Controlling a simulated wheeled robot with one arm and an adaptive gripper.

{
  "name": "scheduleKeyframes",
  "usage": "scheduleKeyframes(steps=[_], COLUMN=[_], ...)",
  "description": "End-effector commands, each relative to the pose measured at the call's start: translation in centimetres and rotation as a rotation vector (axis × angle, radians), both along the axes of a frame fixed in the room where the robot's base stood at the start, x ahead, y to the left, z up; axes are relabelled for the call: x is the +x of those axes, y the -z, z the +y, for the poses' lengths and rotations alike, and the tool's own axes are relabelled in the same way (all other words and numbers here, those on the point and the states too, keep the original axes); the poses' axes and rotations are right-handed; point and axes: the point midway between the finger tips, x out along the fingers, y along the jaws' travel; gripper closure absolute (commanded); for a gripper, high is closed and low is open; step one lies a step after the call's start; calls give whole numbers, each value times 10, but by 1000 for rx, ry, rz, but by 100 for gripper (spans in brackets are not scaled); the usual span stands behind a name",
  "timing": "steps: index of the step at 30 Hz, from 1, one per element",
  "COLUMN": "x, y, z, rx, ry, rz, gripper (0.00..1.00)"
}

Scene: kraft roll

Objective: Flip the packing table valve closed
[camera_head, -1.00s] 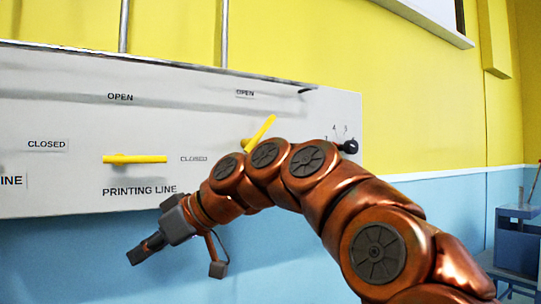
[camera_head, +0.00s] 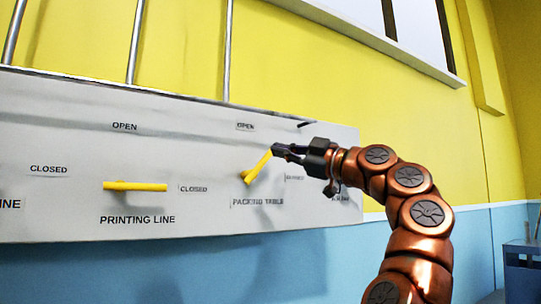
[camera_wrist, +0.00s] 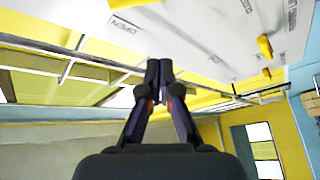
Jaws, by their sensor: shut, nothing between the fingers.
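The packing table valve is a yellow lever (camera_head: 257,168) on the grey-white panel, above the PACKING TABLE label (camera_head: 257,202). It slants up to the right, between the OPEN label (camera_head: 245,126) above and the partly covered CLOSED label (camera_head: 294,178) at its right. My gripper (camera_head: 277,149) is at the lever's upper right end, from the right side; I cannot tell whether they touch. In the wrist view my gripper's fingers (camera_wrist: 159,72) are together and hold nothing. Two yellow levers show there at upper right, the larger one (camera_wrist: 264,46) nearer the top; I cannot tell which is which.
The printing line lever (camera_head: 135,187) lies horizontal on the same panel (camera_head: 60,215), at the left. A small label at the panel's right end is partly hidden by my arm. Pipes (camera_head: 136,42) run up the yellow wall.

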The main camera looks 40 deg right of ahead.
Motion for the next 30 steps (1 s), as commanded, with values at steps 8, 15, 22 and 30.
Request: scheduleKeyframes(steps=[8, 15, 22, 30], x=[-20, -20, -13, 24], y=[-7, -8, -11, -27], z=[-22, -22, -19, -6], rx=[-64, -65, -65, -66], ry=[77, 77, 75, 74], rz=[-87, -88, -87, -85], gripper=[100, 100, 100, 100])
